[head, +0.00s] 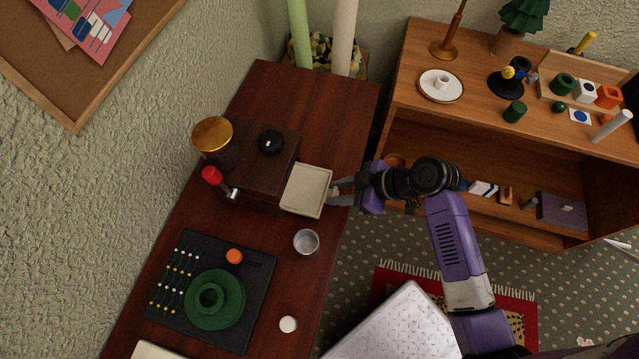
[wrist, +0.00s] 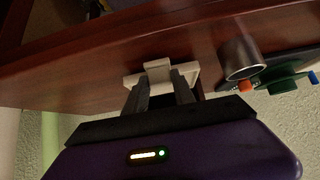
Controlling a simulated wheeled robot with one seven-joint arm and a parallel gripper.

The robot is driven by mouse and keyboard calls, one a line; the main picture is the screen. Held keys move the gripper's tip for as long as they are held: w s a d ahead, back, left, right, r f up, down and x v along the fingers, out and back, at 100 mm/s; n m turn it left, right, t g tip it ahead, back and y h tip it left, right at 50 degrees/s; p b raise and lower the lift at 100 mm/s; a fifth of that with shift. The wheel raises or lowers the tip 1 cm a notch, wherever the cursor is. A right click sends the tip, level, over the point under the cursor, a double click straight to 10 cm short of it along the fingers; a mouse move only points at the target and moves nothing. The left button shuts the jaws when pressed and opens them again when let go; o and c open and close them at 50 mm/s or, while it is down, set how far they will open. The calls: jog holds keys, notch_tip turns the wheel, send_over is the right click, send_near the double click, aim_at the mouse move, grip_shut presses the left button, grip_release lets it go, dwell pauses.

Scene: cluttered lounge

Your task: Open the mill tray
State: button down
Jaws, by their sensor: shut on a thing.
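The mill (head: 262,165) is a dark wooden box on the reddish-brown table, with a brass hopper, a black knob and a red-knobbed lever. Its cream tray (head: 306,190) sticks out from the side facing my arm, so the tray stands open. My gripper (head: 335,190) is at the tray's outer edge, its fingers closed on the front handle. In the wrist view the two dark fingers (wrist: 160,88) pinch the pale handle of the tray (wrist: 133,81). How deep the tray's back end sits inside the mill is hidden.
A metal cup (head: 306,242) stands on the table close below the tray. A dark mat (head: 262,280) holds a green ring-shaped piece, an orange piece and small pins. A white disc (head: 288,324) lies near the table edge.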

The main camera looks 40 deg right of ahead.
jog(key=shift+s+d, duration=0.1)
jog(key=shift+s, duration=0.1)
jog(key=c, duration=1)
grip_release()
jog(key=shift+c, duration=0.2)
jog(key=v, duration=0.8)
jog(key=shift+b, duration=0.35)
jog(key=shift+f, duration=0.1)
